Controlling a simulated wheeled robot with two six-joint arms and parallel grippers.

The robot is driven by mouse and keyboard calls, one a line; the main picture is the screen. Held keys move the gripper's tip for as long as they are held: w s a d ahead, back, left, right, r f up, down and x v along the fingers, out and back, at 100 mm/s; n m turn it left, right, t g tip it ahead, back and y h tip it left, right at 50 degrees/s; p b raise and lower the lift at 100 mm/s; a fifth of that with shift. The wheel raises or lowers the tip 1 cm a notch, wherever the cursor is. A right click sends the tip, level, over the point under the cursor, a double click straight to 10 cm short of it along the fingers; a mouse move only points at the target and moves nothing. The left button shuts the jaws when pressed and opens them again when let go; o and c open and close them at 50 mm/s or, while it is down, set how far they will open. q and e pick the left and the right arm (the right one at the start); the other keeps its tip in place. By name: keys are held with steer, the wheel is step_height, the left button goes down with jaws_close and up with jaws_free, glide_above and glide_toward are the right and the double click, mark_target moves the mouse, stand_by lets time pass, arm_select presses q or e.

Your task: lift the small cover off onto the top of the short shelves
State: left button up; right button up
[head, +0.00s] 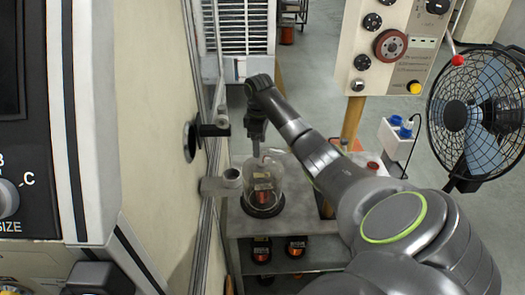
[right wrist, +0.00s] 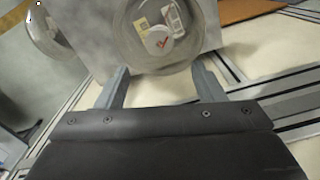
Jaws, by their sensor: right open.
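The small cover (head: 265,180) is a clear dome standing upright on a dark round base on the short shelves (head: 240,228). A dark and orange item shows through it. My right gripper (head: 257,150) points down just above the cover's top; the head view does not show clearly whether it touches. In the right wrist view the round cover (right wrist: 150,22) lies beyond the two fingertips, with labels and a white disc with a red mark seen in or on it. The right gripper (right wrist: 162,85) is open, with nothing between its fingers. My left gripper is out of view.
Several black and orange items (head: 262,250) sit on the level below. A panel with knobs (head: 385,45) and a fan (head: 480,105) stand at the right. My arm hides part of the shelf top.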

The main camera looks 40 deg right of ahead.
mark_target(262, 162)
steer(key=shift+f, duration=0.8)
steer(key=shift+s+d+f+p, duration=0.1)
steer(key=shift+s+f+p, duration=0.1)
steer(key=shift+f+p, duration=0.5)
step_height(262, 162, down, 4)
steer(key=shift+s+d+r+p, duration=0.15)
steer(key=shift+r+p, duration=0.1)
steer(key=shift+p, duration=0.15)
steer(key=shift+f, duration=0.2)
steer(key=shift+c, duration=0.5)
steer(key=c, duration=1.2)
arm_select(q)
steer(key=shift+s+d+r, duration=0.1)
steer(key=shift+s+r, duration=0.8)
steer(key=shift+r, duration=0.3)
arm_select(e)
jaws_close()
steer(key=shift+r, duration=0.1)
